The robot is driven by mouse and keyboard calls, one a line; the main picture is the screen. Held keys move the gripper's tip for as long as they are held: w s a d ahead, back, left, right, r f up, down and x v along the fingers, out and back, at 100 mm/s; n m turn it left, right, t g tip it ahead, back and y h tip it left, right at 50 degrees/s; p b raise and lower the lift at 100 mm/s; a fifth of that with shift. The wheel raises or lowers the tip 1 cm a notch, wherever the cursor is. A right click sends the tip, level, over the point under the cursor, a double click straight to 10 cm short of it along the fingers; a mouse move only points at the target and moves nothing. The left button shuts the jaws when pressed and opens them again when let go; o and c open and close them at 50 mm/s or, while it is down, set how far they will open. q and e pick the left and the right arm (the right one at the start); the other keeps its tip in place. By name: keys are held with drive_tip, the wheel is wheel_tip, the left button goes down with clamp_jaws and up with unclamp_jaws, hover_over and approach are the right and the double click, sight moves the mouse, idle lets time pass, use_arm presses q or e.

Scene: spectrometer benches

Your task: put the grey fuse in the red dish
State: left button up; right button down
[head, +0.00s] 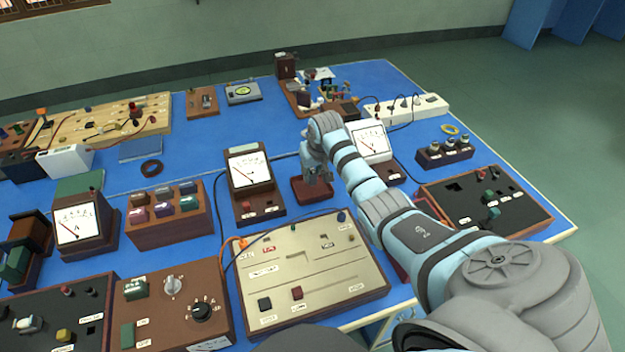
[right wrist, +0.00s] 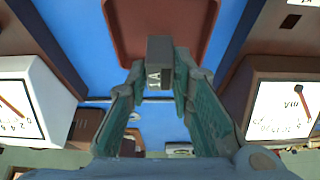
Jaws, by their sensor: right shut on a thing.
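My right gripper (head: 316,178) is shut on the grey fuse (right wrist: 159,62), a small grey block marked "1A" held between the fingertips in the right wrist view. In the head view the fuse cannot be told apart from the grey fingers. The red dish (head: 303,196) lies on the blue bench top, just under the gripper. In the right wrist view the red dish (right wrist: 124,40) is behind the fuse, which overlaps its edge; I cannot tell the gap between them. My left gripper is not in view.
A meter (head: 250,180) stands left of the dish and another meter (head: 372,140) stands right of it. A beige panel (head: 325,270) with a wire lies in front. A dark panel box (head: 490,200) is at the right. Bare blue bench shows behind the dish.

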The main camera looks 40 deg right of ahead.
sight(313, 175)
wheel_tip(313, 175, down, 3)
drive_tip(key=shift+f+b, duration=0.1)
drive_tip(key=shift+b, duration=0.2)
drive_tip(key=c, duration=1.4)
unclamp_jaws()
drive_tip(key=p+v, duration=0.4)
drive_tip(key=v, duration=0.8)
drive_tip(key=shift+a, duration=0.1)
